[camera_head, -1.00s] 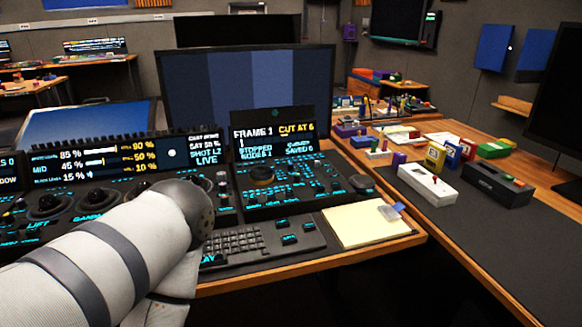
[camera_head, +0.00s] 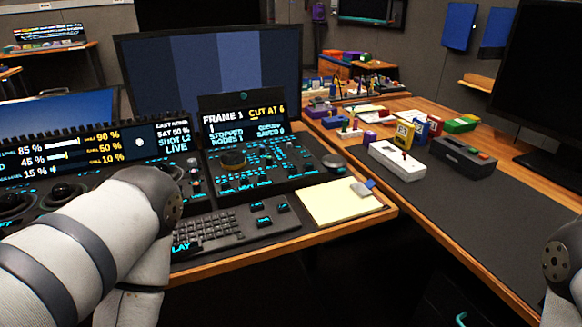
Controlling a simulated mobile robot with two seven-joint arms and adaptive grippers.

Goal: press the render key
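The control panel (camera_head: 262,178) has a small screen (camera_head: 243,122) reading "FRAME 1", "CUT AT 6" and "STOPPED". Several cyan-lettered keys sit below it, too small to read, so I cannot tell which one is the render key. A dark keyboard (camera_head: 208,228) lies in front, with a few separate cyan-marked keys (camera_head: 262,212) at its right. My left arm comes in from the left and covers part of the grading panel and the keyboard's left end; its gripper does not show. Part of my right arm shows at the right edge, also without its gripper.
A yellow notepad (camera_head: 340,202) lies right of the keyboard near the desk edge. A white box (camera_head: 397,162) and a dark box (camera_head: 463,157) stand on the right desk, with small coloured items behind. A large monitor (camera_head: 210,70) stands behind the panel. The right desk's dark mat is clear in front.

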